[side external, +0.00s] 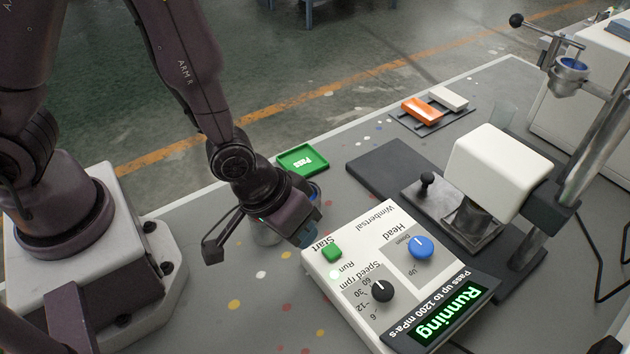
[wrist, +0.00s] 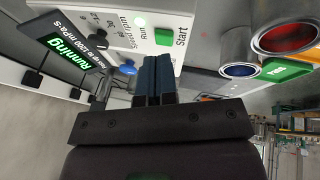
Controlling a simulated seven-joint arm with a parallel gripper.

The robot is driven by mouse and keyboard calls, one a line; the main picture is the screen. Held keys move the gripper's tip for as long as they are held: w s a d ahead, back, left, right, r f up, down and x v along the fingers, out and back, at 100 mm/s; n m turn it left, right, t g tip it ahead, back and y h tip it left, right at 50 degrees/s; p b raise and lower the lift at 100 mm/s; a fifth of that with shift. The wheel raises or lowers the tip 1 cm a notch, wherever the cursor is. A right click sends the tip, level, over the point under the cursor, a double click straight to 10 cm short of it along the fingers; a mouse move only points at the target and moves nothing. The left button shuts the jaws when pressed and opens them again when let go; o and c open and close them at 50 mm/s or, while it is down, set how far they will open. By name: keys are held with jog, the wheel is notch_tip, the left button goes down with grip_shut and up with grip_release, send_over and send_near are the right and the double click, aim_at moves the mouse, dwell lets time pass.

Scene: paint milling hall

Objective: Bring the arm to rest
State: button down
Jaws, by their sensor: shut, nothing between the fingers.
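My gripper (side external: 306,228) is shut and empty, low over the bench beside the Start corner of the white control box (side external: 318,272). I cannot tell whether it touches the box. In the wrist view its blue-grey fingers (wrist: 157,78) are together in front of the box (wrist: 155,12). The green Start button (side external: 331,251) is just right of the fingertips and also shows in the wrist view (wrist: 164,36). The display (side external: 447,312) reads "Running" in green. The blue Head knob (side external: 421,247) and black speed knob (side external: 383,291) are on the panel.
A metal cup with red content (wrist: 288,38) and one with blue (wrist: 240,71) show in the wrist view. A green PASS tray (side external: 302,160) lies behind my gripper. A white mill head (side external: 498,170) on a metal column (side external: 606,130) stands right.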

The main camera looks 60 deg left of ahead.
jog(key=s+a+r+y, duration=0.1)
jog(key=s+a+r, duration=0.1)
jog(key=a+r, duration=0.3)
jog(key=s+a+r+m, duration=0.1)
jog(key=s+a+r, duration=0.2)
jog(key=r, duration=0.8)
jog(key=s+a+r+m+t+y, duration=0.1)
jog(key=s+a+r, duration=0.1)
jog(key=a+r, duration=0.6)
jog(key=shift+s+r+y, duration=0.3)
jog(key=shift+r, duration=0.25)
jog(key=shift+a, duration=0.1)
dwell(1.6)
